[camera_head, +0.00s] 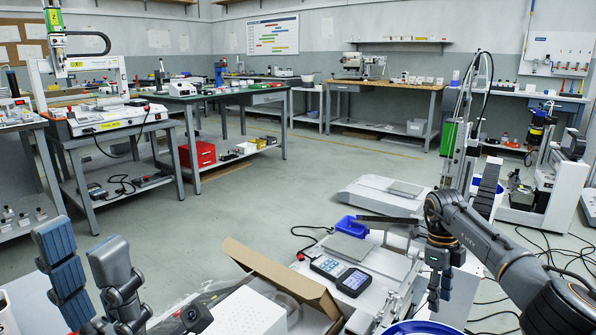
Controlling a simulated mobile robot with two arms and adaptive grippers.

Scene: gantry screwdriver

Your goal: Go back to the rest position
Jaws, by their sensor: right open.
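My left gripper (80,258) is at the lower left, fingers pointing up and spread apart, with nothing between them. My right gripper (440,290) hangs fingers-down at the right of the bench equipment. It is open, and I see nothing held in it. Its arm crosses in from the lower right and hides part of the equipment behind. A tall gantry with a green part (449,138) stands behind my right arm. A grey device with a lit display (353,280) lies left of my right gripper, apart from it.
An open cardboard box (283,276) and a white perforated block (247,314) sit between the grippers. A blue bowl (420,328) is below my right gripper. Cables trail at the right. The floor at centre is clear.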

